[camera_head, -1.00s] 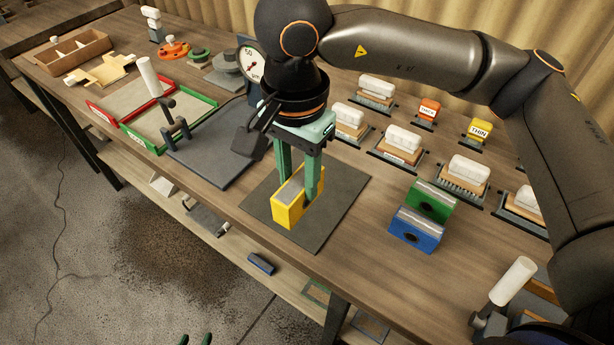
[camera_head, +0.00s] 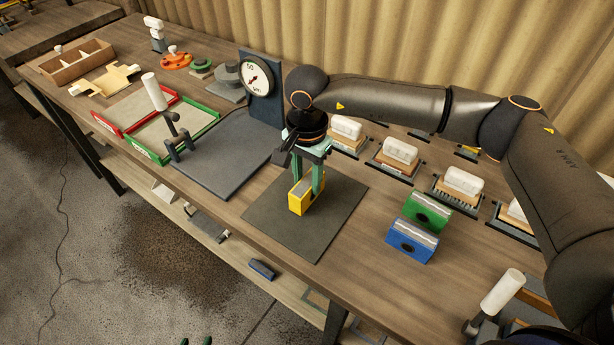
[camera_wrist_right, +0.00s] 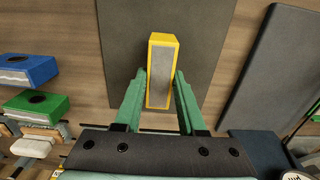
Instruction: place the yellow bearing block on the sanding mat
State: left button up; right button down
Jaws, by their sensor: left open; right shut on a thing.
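The yellow bearing block (camera_head: 297,206) is between the fingers of my right gripper (camera_head: 310,187), which is shut on it. The block is over the middle of the dark sanding mat (camera_head: 265,222); whether it touches the mat I cannot tell. In the right wrist view the yellow block (camera_wrist_right: 160,70) sits between both fingers (camera_wrist_right: 158,88), with its grey strip facing the camera and the mat (camera_wrist_right: 122,50) behind it. My left gripper (camera_head: 195,341) shows only its two green fingertips, apart and empty, at the bottom edge.
A green block (camera_head: 427,212) and a blue block (camera_head: 412,240) stand right of the mat. A dark plate with a dial gauge (camera_head: 257,77) is to the left. Several white-topped brushes (camera_head: 400,150) line the back. The table's front edge is close to the mat.

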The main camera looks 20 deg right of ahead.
aim_at(307, 182)
jog(key=shift+f, duration=0.3)
jog(key=shift+f, duration=0.1)
jog(key=shift+f, duration=0.15)
jog(key=c, duration=0.5)
grip_release()
jog(key=shift+r, duration=0.45)
notch_tip(307, 182, up, 12)
jog(key=b, duration=0.1)
jog(key=shift+f+b, duration=0.2)
jog(key=shift+b, duration=0.1)
